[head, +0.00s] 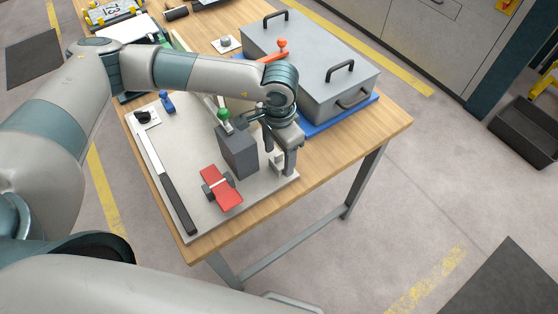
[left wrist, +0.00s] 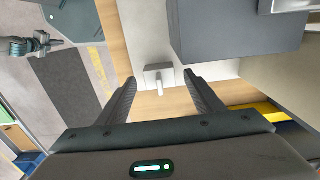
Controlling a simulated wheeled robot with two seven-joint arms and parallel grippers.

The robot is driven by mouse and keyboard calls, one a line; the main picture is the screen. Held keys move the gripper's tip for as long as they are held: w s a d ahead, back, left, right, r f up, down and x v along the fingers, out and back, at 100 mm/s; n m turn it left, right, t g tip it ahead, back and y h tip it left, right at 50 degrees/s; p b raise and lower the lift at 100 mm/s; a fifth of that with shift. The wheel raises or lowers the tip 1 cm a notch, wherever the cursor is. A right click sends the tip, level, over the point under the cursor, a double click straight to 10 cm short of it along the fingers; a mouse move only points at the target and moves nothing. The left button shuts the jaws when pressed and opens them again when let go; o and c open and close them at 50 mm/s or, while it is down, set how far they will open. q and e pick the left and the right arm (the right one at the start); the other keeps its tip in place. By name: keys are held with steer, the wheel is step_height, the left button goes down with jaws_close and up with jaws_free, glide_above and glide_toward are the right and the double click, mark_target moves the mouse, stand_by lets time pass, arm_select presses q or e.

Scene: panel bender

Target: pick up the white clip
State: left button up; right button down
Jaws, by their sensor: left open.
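The white clip (left wrist: 159,76) is a small pale block with a short tab, on the light plate (left wrist: 146,40) near its edge. In the left wrist view it lies between and just beyond the fingertips of my left gripper (left wrist: 160,77), which is open and empty. In the head view the left gripper (head: 279,154) points down over the plate's right corner, with the clip (head: 275,159) close beside its fingers and partly hidden. A grey-teal end of what looks like my right arm, with its gripper (left wrist: 50,44), shows small at the left wrist view's left edge.
A dark grey block (head: 238,152) stands close left of the gripper, with a green-knobbed clamp (head: 224,116) behind it. A red piece (head: 221,187) lies in front. A large grey box (head: 310,68) with handles stands behind. The table's front edge is near.

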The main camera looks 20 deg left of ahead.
mark_target(282, 161)
arm_select(q)
steer(key=c, duration=1.1)
arm_select(e)
steer(key=shift+d, duration=0.1)
arm_select(q)
steer(key=shift+r, duration=0.1)
arm_select(e)
steer(key=shift+f, duration=0.1)
